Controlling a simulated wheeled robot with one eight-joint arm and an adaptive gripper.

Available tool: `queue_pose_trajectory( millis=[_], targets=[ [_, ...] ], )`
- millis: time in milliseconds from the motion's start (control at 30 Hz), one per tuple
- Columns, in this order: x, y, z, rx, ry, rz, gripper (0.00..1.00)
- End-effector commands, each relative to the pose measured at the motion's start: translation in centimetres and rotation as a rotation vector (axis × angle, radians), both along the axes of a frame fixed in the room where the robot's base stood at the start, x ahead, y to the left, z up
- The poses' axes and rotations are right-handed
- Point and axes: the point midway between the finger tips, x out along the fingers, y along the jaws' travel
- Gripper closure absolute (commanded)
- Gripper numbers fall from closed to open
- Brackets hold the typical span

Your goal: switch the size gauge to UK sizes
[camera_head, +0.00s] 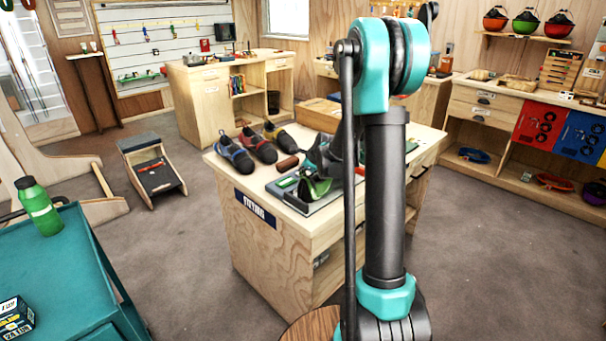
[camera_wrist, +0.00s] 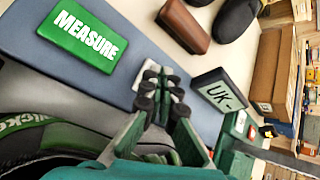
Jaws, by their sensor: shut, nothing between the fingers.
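A small dark-framed display (camera_wrist: 219,92) on the gauge reads "UK-". My gripper (camera_wrist: 161,88) is shut and empty, its fingertips over a small white part of the gauge, between the panel and the display. I cannot tell whether they touch it.
Several climbing shoes (camera_head: 255,146) and a brown block (camera_wrist: 183,25) lie beside the gauge. A green-and-black shoe or similar item fills the wrist view's lower left. A teal cart (camera_head: 60,275) with a green bottle (camera_head: 38,207) stands at left. Floor between cart and counter is clear.

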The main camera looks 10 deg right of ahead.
Motion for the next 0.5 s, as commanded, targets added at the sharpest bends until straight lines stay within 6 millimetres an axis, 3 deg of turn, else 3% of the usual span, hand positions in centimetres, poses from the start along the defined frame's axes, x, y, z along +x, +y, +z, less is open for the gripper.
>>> queue_pose_trajectory(
  millis=[267,500],
  targets=[
    [0.0,0.0,0.2,0.000,0.000,0.000,1.00],
    [0.0,0.0,2.3,0.000,0.000,0.000,1.00]
  ],
)
